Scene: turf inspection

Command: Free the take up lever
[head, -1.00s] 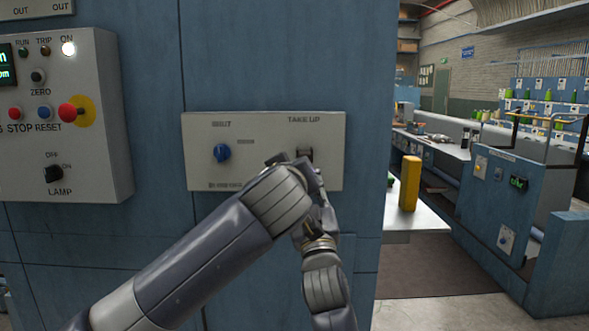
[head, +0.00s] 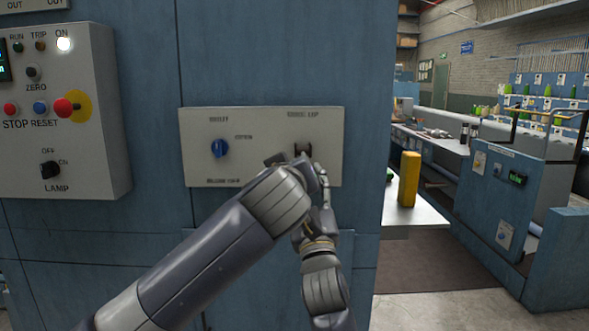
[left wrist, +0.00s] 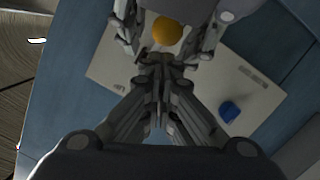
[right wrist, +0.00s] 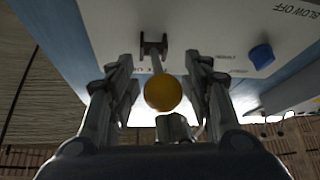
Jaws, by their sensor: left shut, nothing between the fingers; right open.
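The take-up lever is a metal rod with a round yellow knob (right wrist: 163,92), rising from a dark bracket (right wrist: 154,45) on the pale panel. The bracket also shows under the "TAKE UP" label in the head view (head: 302,149). My right gripper (right wrist: 159,73) is open, its fingers on either side of the knob, with gaps visible. It also shows beside the panel in the head view (head: 325,195). My left gripper (left wrist: 160,78) is shut and empty, close to the knob (left wrist: 167,31). Whether it touches the lever I cannot tell. My arms hide the lever's knob in the head view.
The panel (head: 200,165) carries a blue blow-off knob (head: 219,149) left of the lever. A control box (head: 95,180) with buttons and a lit lamp juts out at left. A yellow post (head: 408,180) stands on a pale ledge at right, beyond the blue cabinet edge.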

